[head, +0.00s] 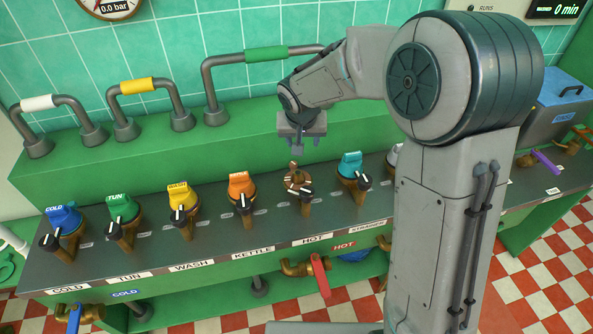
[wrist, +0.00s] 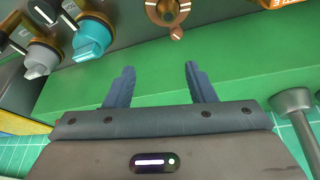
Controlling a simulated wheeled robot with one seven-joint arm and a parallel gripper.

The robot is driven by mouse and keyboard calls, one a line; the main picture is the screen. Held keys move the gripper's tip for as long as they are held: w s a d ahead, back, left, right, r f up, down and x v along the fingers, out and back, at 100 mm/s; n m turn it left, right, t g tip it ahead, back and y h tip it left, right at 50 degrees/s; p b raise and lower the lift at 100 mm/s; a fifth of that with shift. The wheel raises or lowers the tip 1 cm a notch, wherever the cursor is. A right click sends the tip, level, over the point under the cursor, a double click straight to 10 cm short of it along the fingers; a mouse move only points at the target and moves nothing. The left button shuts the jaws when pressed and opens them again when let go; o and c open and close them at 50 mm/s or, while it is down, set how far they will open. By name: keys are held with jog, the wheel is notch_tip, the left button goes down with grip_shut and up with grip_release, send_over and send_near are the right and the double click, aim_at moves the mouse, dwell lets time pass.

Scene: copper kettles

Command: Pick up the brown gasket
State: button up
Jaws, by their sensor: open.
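At the HOT position the valve has no coloured cap, and a brown ring-like piece (head: 297,178) shows on top of its body; I take it for the brown gasket, though it is small. In the wrist view the same brown round piece (wrist: 166,10) is at the top edge, partly cut off. My gripper (head: 298,149) hangs above and slightly behind this valve, pointing down. In the wrist view my gripper (wrist: 159,72) has its two fingers spread, with only green ledge between them. It touches nothing that I can see.
The orange-capped valve (head: 241,185) and teal-capped valve (head: 351,165) stand on either side. Yellow, green and blue valves line the counter (head: 130,255) to the left. A pipe with a green sleeve (head: 265,54) rises behind, on the green ledge (head: 150,150).

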notch_tip(320, 180, down, 3)
jog(key=w+a, duration=0.2)
jog(key=a, duration=0.1)
send_near(293, 164)
jog(key=shift+p+x, duration=0.45)
jog(key=shift+x, duration=0.7)
jog(key=shift+p+x, duration=0.9)
jog(key=shift+x, duration=2.15)
jog(key=shift+d+r, duration=0.1)
jog(key=c, duration=1)
